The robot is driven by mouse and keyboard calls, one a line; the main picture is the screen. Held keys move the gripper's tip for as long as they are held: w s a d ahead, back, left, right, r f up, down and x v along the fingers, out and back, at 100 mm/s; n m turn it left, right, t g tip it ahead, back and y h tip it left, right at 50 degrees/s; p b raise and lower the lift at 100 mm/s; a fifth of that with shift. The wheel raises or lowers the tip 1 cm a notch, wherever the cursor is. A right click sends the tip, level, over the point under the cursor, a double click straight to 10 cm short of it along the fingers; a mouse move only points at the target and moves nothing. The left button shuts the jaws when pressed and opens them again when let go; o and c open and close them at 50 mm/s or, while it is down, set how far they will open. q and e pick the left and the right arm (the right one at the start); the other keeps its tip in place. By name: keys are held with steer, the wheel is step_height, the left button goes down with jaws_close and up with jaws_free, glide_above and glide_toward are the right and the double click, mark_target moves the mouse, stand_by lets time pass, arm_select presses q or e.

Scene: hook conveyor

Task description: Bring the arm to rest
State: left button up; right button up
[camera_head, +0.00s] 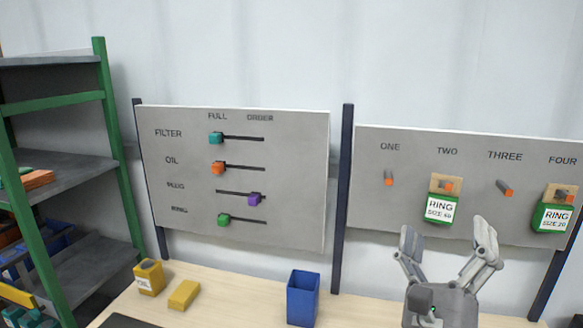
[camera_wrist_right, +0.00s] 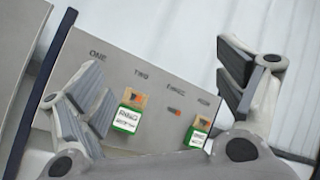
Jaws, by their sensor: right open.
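My right gripper (camera_head: 447,248) is open and empty, pointing up in front of the right board (camera_head: 400,220) in the head view. Its two spread fingers (camera_wrist_right: 165,95) also frame that board in the right wrist view. The board has hooks labelled ONE to FOUR. A green-and-white RING package (camera_head: 440,206) hangs at TWO and another RING package (camera_head: 554,215) hangs at FOUR. The orange-tipped hooks ONE (camera_head: 388,179) and THREE (camera_head: 505,188) are bare. My left gripper is not in view.
A slider board (camera_head: 290,180) stands at left, with a dark post (camera_head: 343,200) between the boards. A blue bin (camera_head: 303,299), yellow OIL box (camera_head: 149,278) and yellow block (camera_head: 184,295) sit on the wooden table (camera_head: 240,290). A green-framed shelf (camera_head: 118,150) stands far left.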

steer(key=s+a+f+n+g+y, duration=0.1)
steer(key=a+f+n+y, duration=0.2)
steer(key=a+n+y, duration=0.55)
steer(key=s+a+f+n+g+y, duration=0.1)
steer(key=a+f+n+y, duration=0.3)
steer(key=n+y, duration=0.95)
steer(key=s+a+f+n+g+h, duration=0.15)
steer(key=a+f+n+g, duration=0.3)
steer(key=f+n, duration=0.45)
steer(key=s+d+f+n+g+h, duration=0.1)
steer(key=s+d+f+g+h, duration=0.15)
steer(key=f, duration=0.45)
steer(key=s+d+f+n+g+h, duration=0.1)
steer(key=s+d+f+g, duration=0.2)
steer(key=f, duration=0.4)
steer(key=s+d+f+n+g+h, duration=0.1)
steer(key=s+f+g+h, duration=0.2)
steer(key=f, duration=0.4)
steer(key=s+d+f+g+h, duration=0.4)
steer(key=s+d+f+g, duration=0.15)
steer(key=s+d, duration=0.4)
step_height(320, 180, down, 31)
steer(key=s+b, duration=0.2)
steer(key=b, duration=0.1)
steer(key=s+d+f+n+g+b, duration=0.1)
steer(key=s+d+f+g+b, duration=0.1)
steer(key=s+f, duration=1.4)
steer(key=shift+f, duration=0.7)
